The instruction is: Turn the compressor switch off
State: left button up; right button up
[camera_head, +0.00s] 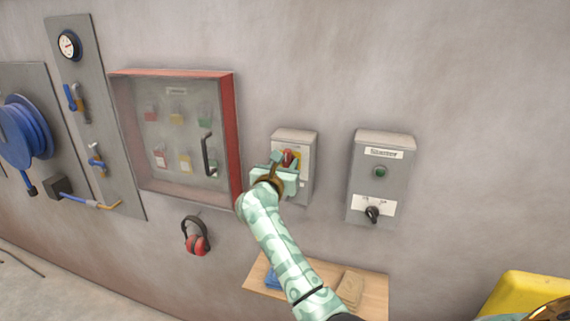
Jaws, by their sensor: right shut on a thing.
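A small grey switch box (307,150) is on the wall in the middle, with a red and yellow rotary switch (290,157) on its front. My right gripper (287,164) is at the front of this box, shut on the red handle of that switch. The gripper hides the lower part of the switch, so its exact position is hard to tell. To the right, a larger grey box (397,153) has a label, a green button (380,171) and a black knob (372,212).
A red-framed glass cabinet (235,120) with locks hangs close to the left of the box. Red ear defenders (196,238) hang below it. A wooden shelf (375,283) is below my arm; a yellow object (520,293) stands at lower right.

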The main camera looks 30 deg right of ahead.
jog(key=shift+c, duration=0.7)
